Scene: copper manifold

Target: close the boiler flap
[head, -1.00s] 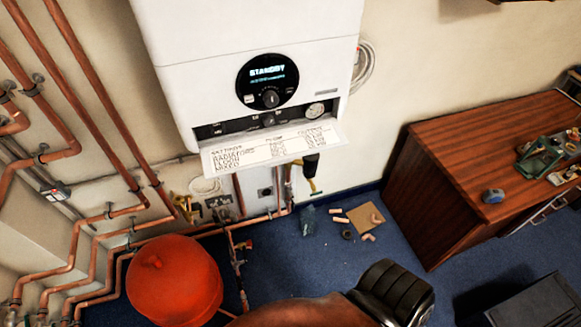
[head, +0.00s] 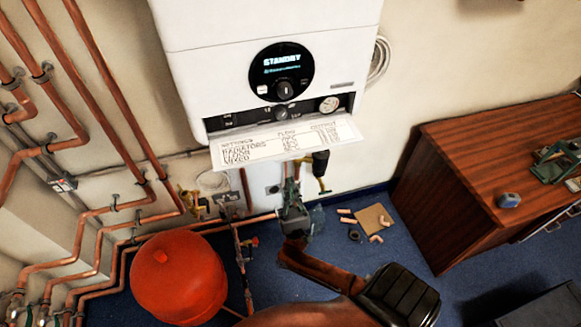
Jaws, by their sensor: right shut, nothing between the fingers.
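The white boiler (head: 205,85) hangs on the wall at the top of the head view, its round display reading STANDBY. Its flap (head: 285,143) is hinged down and open, tilted out below the control strip (head: 240,122), with a settings table printed on its upper face. My right gripper (head: 291,184) is below the flap, shut and empty, with its fingers pointing up. It appears apart from the flap, with a small gap in the picture. My left gripper is not in view.
Copper pipes (head: 95,80) run down the left wall. A red tank (head: 178,280) stands on the blue floor. A black fitting with a yellow end (head: 320,165) hangs under the flap's right part. A wooden cabinet (head: 480,150) stands at right, with floor between.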

